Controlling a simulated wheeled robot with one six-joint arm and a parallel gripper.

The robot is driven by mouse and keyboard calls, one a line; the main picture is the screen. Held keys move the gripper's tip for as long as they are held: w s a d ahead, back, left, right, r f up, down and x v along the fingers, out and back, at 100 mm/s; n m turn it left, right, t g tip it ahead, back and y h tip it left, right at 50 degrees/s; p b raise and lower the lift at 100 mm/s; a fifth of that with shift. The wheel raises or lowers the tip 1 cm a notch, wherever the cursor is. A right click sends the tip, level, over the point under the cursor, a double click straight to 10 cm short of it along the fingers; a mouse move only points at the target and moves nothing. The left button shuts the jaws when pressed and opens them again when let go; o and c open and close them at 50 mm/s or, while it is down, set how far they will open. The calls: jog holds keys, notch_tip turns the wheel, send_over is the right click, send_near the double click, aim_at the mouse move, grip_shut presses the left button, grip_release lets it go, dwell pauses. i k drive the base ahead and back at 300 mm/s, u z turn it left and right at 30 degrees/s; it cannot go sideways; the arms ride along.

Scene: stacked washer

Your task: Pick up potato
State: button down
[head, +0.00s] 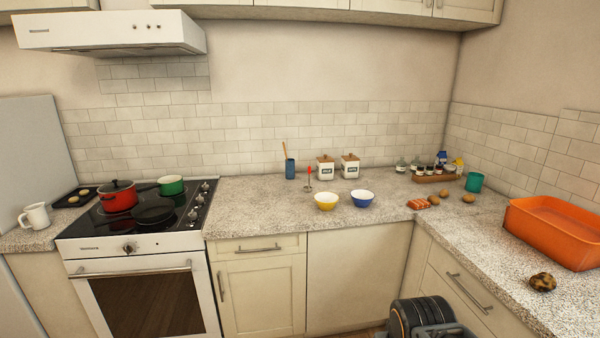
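Several small, round, tan-brown items that look like potatoes lie on the speckled counter near the back right corner. One potato-like item (434,200) is beside an orange-red packet, another (443,193) is just behind it, and a third (468,198) is to the right. A larger, lumpy, dark brown item (543,282) lies alone on the right counter, in front of the orange bin; it may also be a potato, but I cannot tell. My gripper's fingers do not show in this view.
The right counter (478,245) is mostly bare between the orange bin (560,246), teal cup (474,182) and front edge. A yellow bowl (326,201) and blue bowl (362,198) stand on the back counter. A red pot (117,196) and green pot (171,185) are on the stove.

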aim_at(542, 281)
jog(key=z, duration=1.55)
